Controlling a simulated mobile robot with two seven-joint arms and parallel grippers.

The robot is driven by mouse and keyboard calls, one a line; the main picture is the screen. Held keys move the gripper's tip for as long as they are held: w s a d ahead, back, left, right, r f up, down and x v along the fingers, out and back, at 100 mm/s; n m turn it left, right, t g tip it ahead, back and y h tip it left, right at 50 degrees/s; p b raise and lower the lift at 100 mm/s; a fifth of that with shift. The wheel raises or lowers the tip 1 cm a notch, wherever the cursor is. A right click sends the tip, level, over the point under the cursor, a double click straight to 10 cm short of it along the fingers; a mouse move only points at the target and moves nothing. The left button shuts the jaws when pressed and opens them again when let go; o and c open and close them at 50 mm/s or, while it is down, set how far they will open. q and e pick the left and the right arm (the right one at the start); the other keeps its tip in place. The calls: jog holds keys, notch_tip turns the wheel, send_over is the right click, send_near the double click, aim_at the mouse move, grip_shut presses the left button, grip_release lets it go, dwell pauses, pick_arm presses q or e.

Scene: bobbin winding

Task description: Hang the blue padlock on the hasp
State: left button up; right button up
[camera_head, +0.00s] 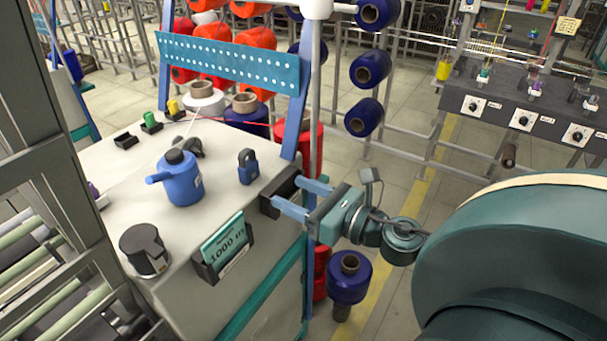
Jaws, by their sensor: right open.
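The blue padlock (248,168) stands upright on the white machine top, with its dark shackle upward. My right gripper (281,193) comes in from the right at the edge of this top. Its two blue fingers are apart and point left; dark parts show at their tips. It is a short way right of the padlock, and I see no contact between them. I cannot clearly make out a hasp. My left gripper is not in view.
A blue spouted can (182,180) stands left of the padlock. A teal card in a black holder (223,250) is on the front edge. Yarn cones (245,111) stand behind. A blue post (298,112) rises close behind my right gripper.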

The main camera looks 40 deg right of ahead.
aim_at(253, 172)
jog(key=shift+n, duration=0.6)
jog(key=p+x, duration=0.1)
jog(key=x, duration=0.1)
jog(key=p+x, duration=0.1)
jog(key=x, duration=0.1)
jog(key=r+p+x, duration=0.1)
jog(key=x, duration=0.2)
jog(key=shift+w+r, duration=0.1)
jog(key=shift+w, duration=0.05)
jog(key=shift+w+a+p, duration=0.2)
jog(key=shift+w+p, duration=0.2)
jog(key=shift+w, duration=0.2)
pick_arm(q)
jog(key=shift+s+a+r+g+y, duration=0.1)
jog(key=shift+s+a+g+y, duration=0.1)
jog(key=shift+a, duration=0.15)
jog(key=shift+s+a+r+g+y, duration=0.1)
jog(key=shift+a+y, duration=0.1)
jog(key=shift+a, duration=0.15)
pick_arm(e)
jog(key=shift+w+a+f, duration=0.15)
jog(key=shift+w+f, duration=0.05)
jog(key=shift+w, duration=0.15)
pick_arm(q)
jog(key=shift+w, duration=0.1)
pick_arm(e)
jog(key=shift+c, duration=0.4)
